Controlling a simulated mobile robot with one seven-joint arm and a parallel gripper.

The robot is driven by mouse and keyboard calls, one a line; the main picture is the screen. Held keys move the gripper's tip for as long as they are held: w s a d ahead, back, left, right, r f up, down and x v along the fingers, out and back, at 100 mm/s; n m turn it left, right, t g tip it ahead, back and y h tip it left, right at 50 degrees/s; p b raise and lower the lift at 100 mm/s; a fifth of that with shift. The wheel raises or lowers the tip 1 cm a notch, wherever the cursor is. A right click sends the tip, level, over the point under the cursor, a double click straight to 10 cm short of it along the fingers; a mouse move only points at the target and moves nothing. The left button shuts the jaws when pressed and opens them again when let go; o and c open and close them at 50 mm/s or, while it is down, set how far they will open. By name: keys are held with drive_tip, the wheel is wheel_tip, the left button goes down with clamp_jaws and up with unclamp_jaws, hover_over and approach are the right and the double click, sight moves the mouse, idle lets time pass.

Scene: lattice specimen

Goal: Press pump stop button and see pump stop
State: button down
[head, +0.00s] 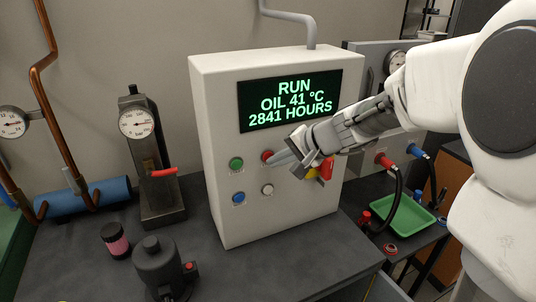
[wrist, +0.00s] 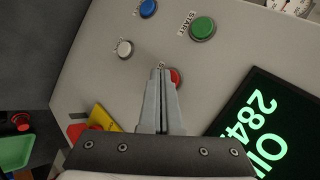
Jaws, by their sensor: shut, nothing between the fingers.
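The control box (head: 217,95) is a pale cabinet with a dark display (head: 290,98) reading RUN, OIL 41 °C, 2841 HOURS in green. The red button (head: 267,156) sits below the display, right of the green button (head: 236,163). My gripper (head: 277,163) is shut and empty, its fingertips at the red button. In the wrist view the red button (wrist: 177,76) is partly hidden behind the fingertips (wrist: 162,72), as is its label. I cannot tell whether the tips touch it.
A blue button (head: 239,198) and a white button (head: 267,190) lie below. A red switch on a yellow plate (wrist: 104,117) is close beside my gripper. A gauge stand (head: 150,165) is left of the box; a green tray (head: 403,215) is at right.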

drive_tip(key=shift+w+a, duration=0.15)
drive_tip(key=shift+w, duration=0.1)
idle(0.6)
drive_tip(key=shift+s+d+b, duration=0.35)
drive_tip(key=shift+s+b, duration=0.2)
drive_tip(key=shift+s, duration=0.15)
drive_tip(key=shift+s, duration=0.1)
drive_tip(key=s, duration=0.1)
drive_tip(key=s+d+b, duration=0.1)
drive_tip(key=s, duration=0.1)
drive_tip(key=s+d+b, duration=0.1)
drive_tip(key=shift+s, duration=0.2)
idle(0.4)
